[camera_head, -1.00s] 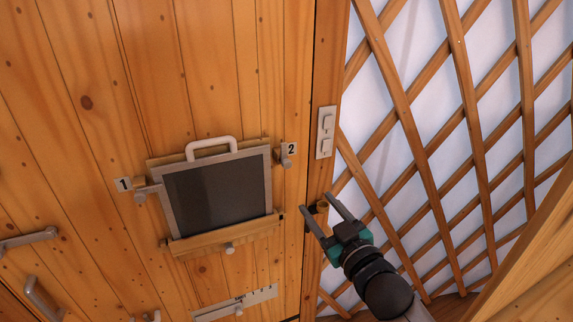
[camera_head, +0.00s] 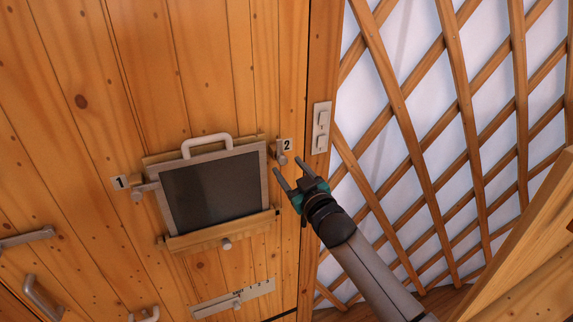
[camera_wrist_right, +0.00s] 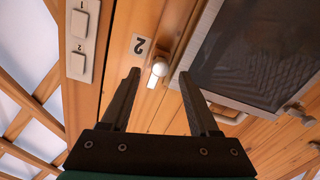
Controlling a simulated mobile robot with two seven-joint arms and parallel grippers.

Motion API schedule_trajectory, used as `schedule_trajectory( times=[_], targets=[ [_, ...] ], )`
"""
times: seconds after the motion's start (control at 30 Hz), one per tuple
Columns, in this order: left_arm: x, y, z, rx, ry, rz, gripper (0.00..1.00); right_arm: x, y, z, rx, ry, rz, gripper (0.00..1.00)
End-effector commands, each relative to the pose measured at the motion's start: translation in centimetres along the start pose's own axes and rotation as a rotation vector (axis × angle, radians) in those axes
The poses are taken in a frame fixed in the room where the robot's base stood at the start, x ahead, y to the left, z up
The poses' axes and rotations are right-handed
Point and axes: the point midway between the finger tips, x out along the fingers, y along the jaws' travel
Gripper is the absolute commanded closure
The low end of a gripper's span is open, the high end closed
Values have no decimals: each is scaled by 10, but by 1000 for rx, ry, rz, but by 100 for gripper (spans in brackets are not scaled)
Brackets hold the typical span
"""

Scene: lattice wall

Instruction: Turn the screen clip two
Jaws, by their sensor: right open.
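Screen clip two (camera_head: 280,154) is a small metal turn-piece beside the "2" label, at the upper right of the framed dark screen (camera_head: 212,192). In the right wrist view the clip (camera_wrist_right: 160,68) shows its round knob between and beyond my fingertips. My right gripper (camera_head: 287,168) is open and empty, just below and in front of clip two; I cannot see any contact. The gripper also shows in the wrist view (camera_wrist_right: 158,82). Clip one (camera_head: 138,188) is at the screen's left edge, reaching over its frame. My left gripper is not in view.
A white double switch (camera_head: 321,127) is on the post right of clip two. A wooden ledge (camera_head: 220,232) with a knob runs under the screen. The lattice wall (camera_head: 460,130) stands at the right. A slide bolt (camera_head: 233,299) is lower on the boards.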

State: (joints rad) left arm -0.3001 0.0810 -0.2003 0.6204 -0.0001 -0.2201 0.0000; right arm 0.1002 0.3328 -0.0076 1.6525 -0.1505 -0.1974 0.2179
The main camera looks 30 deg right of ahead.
Motion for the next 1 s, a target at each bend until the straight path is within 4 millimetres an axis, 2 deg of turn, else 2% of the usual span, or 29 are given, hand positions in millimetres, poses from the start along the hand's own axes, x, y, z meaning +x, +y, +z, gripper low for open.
schedule_trajectory(
  times=[0.2, 0.6, 1.0],
  targets=[
    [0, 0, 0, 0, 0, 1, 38, 19, 0, 0, 0, 1, 0, 38],
    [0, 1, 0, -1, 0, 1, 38, 23, 0, 0, 0, 0, -1, 38],
    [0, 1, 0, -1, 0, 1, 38, 23, 0, 0, 0, 0, -1, 82]
  ],
)
